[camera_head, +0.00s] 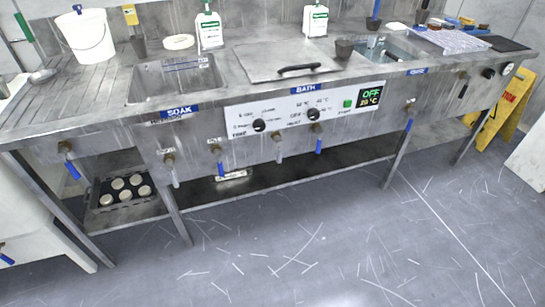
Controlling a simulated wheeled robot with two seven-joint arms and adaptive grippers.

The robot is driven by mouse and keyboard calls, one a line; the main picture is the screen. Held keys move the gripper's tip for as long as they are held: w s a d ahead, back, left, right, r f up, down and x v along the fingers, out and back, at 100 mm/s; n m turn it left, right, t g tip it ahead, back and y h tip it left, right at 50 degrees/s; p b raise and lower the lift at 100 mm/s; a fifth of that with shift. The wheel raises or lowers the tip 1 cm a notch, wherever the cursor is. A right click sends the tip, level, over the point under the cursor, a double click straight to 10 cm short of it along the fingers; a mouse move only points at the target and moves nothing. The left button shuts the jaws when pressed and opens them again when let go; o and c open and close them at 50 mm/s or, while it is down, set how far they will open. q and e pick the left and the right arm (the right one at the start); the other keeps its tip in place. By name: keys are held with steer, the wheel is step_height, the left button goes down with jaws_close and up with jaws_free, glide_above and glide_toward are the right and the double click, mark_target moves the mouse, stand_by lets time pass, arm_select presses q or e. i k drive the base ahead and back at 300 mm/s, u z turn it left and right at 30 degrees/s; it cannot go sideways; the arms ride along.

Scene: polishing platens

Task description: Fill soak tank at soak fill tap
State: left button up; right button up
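The soak tank (150,84) is a rectangular metal basin sunk into the bench top at left of centre. A blue SOAK label (179,112) sits on the front edge below it. I cannot tell whether there is liquid in it. Below the label on the front panel are a tap with a pale lever (174,177) and a tap with a blue lever (220,168). Both levers hang down, and their small labels are too blurred to read surely. Neither of my grippers is in view.
The BATH section has a lidded tank (265,62), a control panel (290,117) and more taps below. A white bucket (85,38) and bottles stand on the bench. A lower shelf holds a tray (96,198) of round discs. A yellow sign (503,108) stands right. The front floor is clear.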

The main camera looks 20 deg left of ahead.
mark_target(220, 166)
steer(key=z, duration=0.1)
steer(key=i, duration=1.4)
steer(key=u, duration=0.75)
